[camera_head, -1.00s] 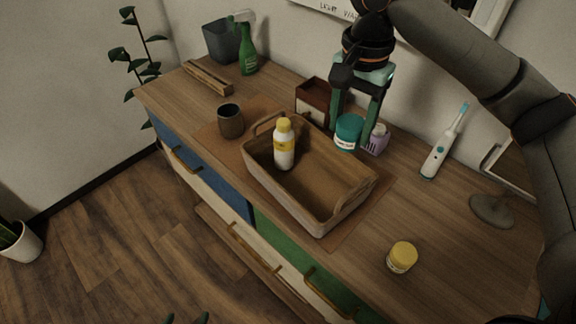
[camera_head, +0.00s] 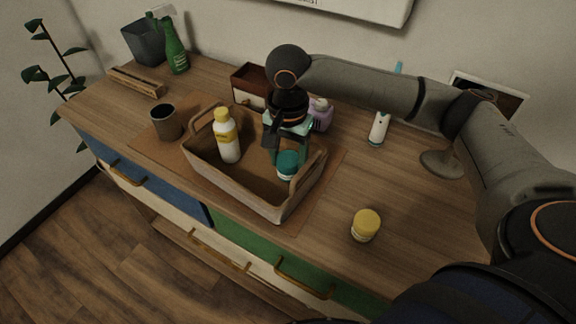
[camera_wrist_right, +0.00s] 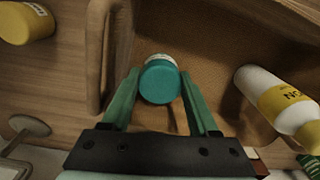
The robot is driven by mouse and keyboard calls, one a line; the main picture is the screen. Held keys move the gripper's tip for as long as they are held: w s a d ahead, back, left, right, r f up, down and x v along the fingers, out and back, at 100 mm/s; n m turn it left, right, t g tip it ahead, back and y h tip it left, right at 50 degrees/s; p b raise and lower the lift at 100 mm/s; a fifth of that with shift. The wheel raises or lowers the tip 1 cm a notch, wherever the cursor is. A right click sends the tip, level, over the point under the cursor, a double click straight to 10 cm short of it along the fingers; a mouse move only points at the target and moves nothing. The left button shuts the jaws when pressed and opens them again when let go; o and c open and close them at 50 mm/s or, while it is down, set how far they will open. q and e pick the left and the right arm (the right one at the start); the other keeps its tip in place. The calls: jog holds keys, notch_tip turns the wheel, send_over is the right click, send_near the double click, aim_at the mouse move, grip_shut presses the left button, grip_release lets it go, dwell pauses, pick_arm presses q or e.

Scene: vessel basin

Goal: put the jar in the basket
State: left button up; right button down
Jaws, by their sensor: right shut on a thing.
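The teal jar (camera_head: 288,166) with a white label is between the fingers of my right gripper (camera_head: 289,155), which is shut on it. It is inside the outline of the wooden basket (camera_head: 240,192), toward its right end. In the right wrist view the jar (camera_wrist_right: 160,82) shows its teal top between the fingertips, with the basket's brown floor (camera_wrist_right: 205,40) around it. I cannot tell whether the jar touches the basket floor. My left gripper is not in view.
A white bottle with yellow cap (camera_head: 227,138) stands in the basket's left part. A yellow-lidded jar (camera_head: 366,225) stands on the dresser to the right. A dark cup (camera_head: 166,122), brown box (camera_head: 249,84), purple bottle (camera_head: 320,115) and electric toothbrush (camera_head: 379,128) stand around the basket.

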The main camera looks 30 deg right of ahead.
aim_at(288, 159)
notch_tip(288, 159, down, 2)
jog(key=shift+f, duration=0.15)
jog(key=shift+c, duration=2.2)
grip_release()
jog(key=shift+f, duration=0.1)
notch_tip(288, 159, up, 12)
jog(key=shift+r+p, duration=0.2)
jog(key=shift+p, duration=0.6)
